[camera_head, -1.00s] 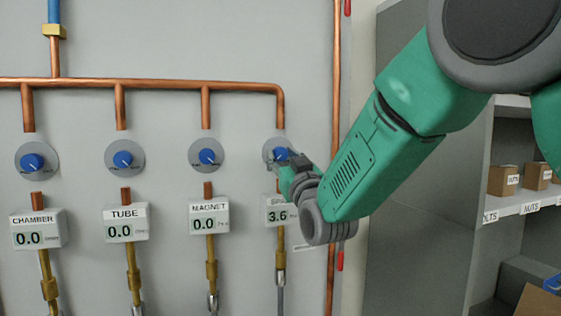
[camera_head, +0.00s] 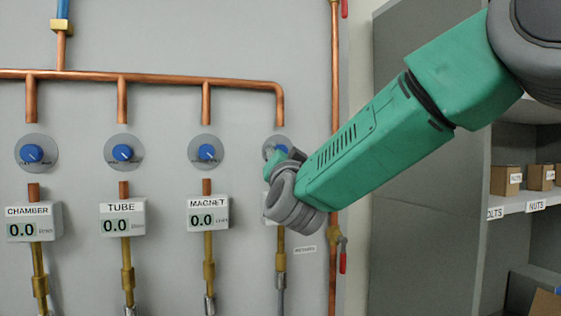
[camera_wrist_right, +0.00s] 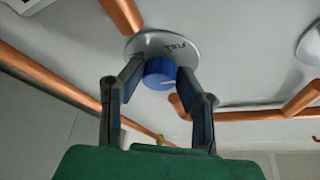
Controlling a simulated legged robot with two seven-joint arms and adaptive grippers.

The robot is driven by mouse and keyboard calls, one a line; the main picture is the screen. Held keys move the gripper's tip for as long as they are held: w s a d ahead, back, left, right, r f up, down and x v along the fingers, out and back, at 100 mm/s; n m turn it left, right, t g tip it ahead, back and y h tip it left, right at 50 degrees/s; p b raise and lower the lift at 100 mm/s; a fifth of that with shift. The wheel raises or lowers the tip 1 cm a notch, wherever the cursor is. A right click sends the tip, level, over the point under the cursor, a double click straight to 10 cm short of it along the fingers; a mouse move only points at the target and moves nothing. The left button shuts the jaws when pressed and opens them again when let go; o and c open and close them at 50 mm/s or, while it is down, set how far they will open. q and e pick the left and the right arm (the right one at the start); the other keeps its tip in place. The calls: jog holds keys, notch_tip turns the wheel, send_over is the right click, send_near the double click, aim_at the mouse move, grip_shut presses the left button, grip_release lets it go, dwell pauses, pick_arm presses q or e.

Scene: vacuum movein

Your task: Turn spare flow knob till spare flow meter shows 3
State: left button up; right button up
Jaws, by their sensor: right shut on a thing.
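The spare flow knob is a blue dial on a round grey plate. In the right wrist view the knob (camera_wrist_right: 160,72) sits between the two fingers of my right gripper (camera_wrist_right: 158,75), which is shut on it. In the head view the knob's plate (camera_head: 272,146) shows beside my right wrist, and the knob itself is mostly covered. The spare flow meter (camera_head: 266,200) below it is almost wholly hidden behind my wrist, so its reading cannot be read now. My left gripper is in neither view.
To the left are the chamber meter (camera_head: 34,223), tube meter (camera_head: 122,217) and magnet meter (camera_head: 207,216), each showing 0.0 under its own blue knob. A vertical copper pipe (camera_head: 334,90) runs right of the spare line. Shelves with boxes (camera_head: 505,180) stand at the right.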

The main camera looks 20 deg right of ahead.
jog(key=shift+f+m, duration=0.3)
jog(key=shift+f, duration=0.05)
jog(key=o, duration=1.1)
jog(key=shift+w+r, duration=0.1)
jog(key=shift+w, duration=0.05)
jog(key=shift+r, duration=0.1)
jog(key=shift+s+a, duration=0.1)
jog(key=shift+s, duration=0.3)
jog(key=v, duration=1.1)
jog(key=shift+a+f, duration=0.15)
jog(key=shift+f, duration=0.1)
